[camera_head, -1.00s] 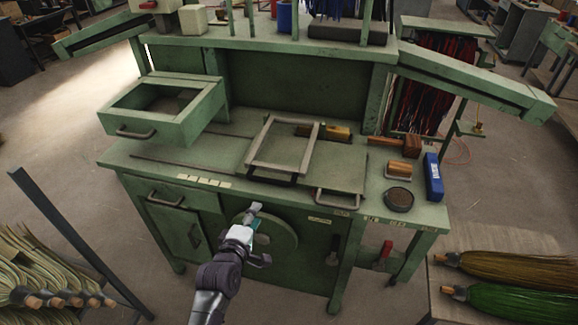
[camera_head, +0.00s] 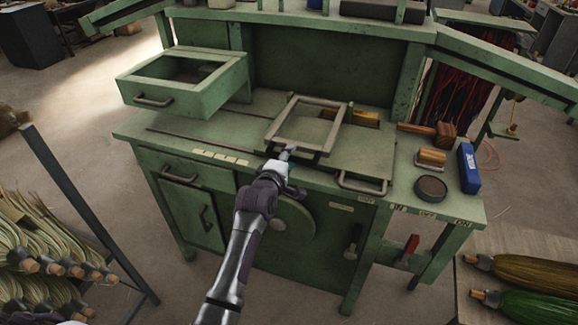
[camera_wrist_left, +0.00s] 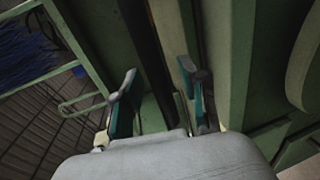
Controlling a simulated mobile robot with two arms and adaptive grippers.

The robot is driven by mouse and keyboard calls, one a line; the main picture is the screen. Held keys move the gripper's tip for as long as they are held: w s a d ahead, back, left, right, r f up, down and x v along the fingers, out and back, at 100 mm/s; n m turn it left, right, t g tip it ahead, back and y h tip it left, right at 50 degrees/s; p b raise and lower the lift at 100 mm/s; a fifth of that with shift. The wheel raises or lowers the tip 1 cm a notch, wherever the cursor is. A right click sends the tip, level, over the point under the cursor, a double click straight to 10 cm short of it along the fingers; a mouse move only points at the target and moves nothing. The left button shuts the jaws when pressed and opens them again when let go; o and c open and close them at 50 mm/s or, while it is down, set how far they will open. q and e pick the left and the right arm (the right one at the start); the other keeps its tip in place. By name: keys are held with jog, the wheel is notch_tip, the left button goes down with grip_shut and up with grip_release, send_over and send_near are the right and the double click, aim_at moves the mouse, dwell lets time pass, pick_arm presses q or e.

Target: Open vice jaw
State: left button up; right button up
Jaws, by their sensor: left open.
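A grey metal rectangular frame (camera_head: 339,127), which may be the vice jaw, lies tilted on the green workbench (camera_head: 225,128). A U-shaped metal handle (camera_head: 363,188) sits at the bench's front edge to its right. My left gripper (camera_head: 287,153) is at the frame's near left corner, above the front edge. In the left wrist view my left gripper (camera_wrist_left: 160,98) has its two teal-padded fingers apart. A dark bar (camera_wrist_left: 150,50) and green bench parts lie beyond and between them, with nothing clearly held. Whether the fingers touch the frame cannot be told. My right gripper is out of view.
An open drawer (camera_head: 190,95) juts out at the left. A wooden mallet (camera_head: 435,132), a wooden block (camera_head: 431,158), a round dark tin (camera_head: 430,188) and a blue box (camera_head: 468,168) are on the right side. A round green disc (camera_head: 295,222) is on the bench front, below my gripper.

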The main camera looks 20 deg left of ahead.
pick_arm(q)
jog(key=shift+w, duration=0.2)
grip_shut()
dwell(0.3)
